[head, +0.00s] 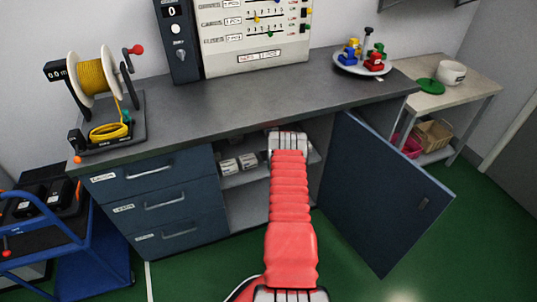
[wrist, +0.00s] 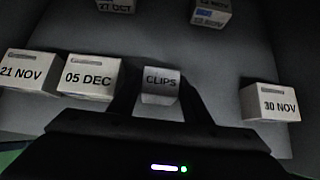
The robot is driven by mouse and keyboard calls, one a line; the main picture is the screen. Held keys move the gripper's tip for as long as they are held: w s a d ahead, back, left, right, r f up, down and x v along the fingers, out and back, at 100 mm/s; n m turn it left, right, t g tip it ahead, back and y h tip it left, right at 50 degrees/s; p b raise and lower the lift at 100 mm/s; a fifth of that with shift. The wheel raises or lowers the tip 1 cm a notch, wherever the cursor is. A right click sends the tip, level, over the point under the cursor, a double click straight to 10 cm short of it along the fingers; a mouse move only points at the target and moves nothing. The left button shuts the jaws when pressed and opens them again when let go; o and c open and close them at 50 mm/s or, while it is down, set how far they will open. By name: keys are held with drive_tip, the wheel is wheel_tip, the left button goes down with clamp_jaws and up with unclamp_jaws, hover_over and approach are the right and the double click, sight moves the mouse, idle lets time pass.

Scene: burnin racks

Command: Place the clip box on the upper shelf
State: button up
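The clip box (wrist: 160,86) is a small pale box marked CLIPS. In the wrist view it stands between the two dark fingers of my gripper (wrist: 160,92), its label facing me. The fingers lie close on either side of it; I cannot tell whether they touch it. It appears to be in line with its neighbours on a grey shelf surface (wrist: 215,75). In the head view my arm reaches into the open cabinet under the counter, where a shelf (head: 243,178) shows. My fingers and the clip box are hidden there.
Boxes marked 21 NOV (wrist: 25,73) and 05 DEC (wrist: 88,76) stand left of the clip box, 30 NOV (wrist: 269,104) right. More boxes (wrist: 211,13) are farther back. The cabinet door (head: 380,190) hangs open at right. The counter (head: 240,105) is above; drawers (head: 155,190) are left.

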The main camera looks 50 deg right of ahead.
drive_tip(key=shift+o, duration=1.4)
drive_tip(key=shift+r, duration=0.1)
drive_tip(key=v, duration=1.2)
